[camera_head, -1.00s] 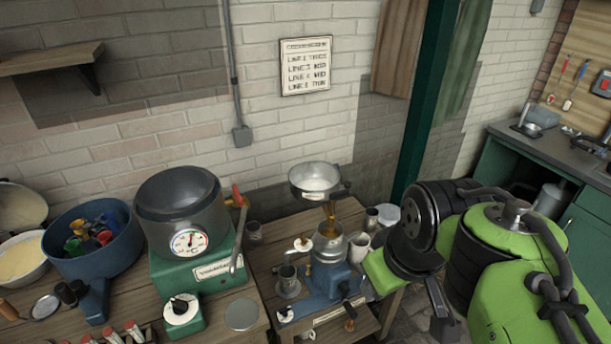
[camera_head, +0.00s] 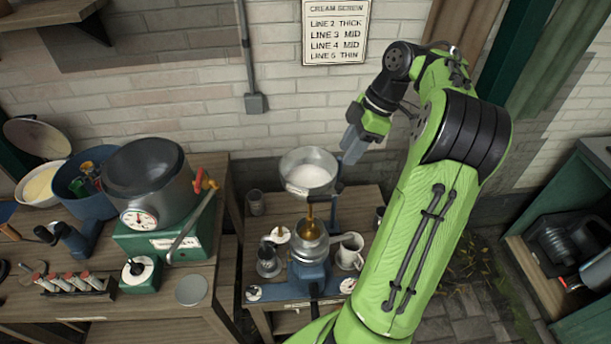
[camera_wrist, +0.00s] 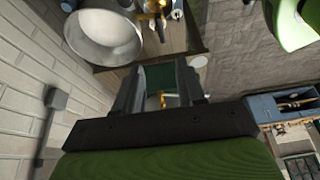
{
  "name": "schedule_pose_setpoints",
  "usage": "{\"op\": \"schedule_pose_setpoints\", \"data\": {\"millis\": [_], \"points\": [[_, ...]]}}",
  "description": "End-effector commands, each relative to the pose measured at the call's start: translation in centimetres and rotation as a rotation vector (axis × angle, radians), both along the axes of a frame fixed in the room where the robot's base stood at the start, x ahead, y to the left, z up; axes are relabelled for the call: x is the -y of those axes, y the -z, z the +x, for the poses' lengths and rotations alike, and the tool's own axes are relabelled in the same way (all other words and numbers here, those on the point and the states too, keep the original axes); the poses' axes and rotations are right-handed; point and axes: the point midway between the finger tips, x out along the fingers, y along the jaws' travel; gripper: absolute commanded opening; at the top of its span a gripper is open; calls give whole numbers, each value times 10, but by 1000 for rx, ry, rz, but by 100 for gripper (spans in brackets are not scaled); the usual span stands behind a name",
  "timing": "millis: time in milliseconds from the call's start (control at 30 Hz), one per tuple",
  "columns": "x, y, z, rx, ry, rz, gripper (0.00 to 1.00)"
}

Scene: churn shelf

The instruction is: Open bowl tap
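The pale metal bowl (camera_head: 308,165) sits on a stand at the back of the small wooden table. A golden-brown piece (camera_head: 310,210), tap or stream I cannot tell, hangs below it over the blue separator (camera_head: 308,272). No tap handle can be clearly made out. My gripper (camera_head: 350,152) is just right of the bowl, near rim height, pointing down. In the wrist view my gripper (camera_wrist: 158,80) has its fingers apart with nothing held between them. The bowl (camera_wrist: 105,30) lies up and left of the fingers there, with golden parts (camera_wrist: 155,6) at the top edge.
The grey vat (camera_head: 150,180) with a red-handled tap stands on the left bench. A brick wall (camera_head: 290,120) is close behind the bowl.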

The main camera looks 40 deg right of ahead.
Motion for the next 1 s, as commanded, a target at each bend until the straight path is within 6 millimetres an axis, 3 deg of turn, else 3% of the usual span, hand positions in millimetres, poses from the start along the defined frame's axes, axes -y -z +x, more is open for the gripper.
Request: {"op": "schedule_pose_setpoints", "data": {"millis": [167,700,1000], "points": [[0,13,0,6,-12,1,39],[-42,132,28,5,-10,1,39],[-48,147,32,6,-8,1,39]]}}
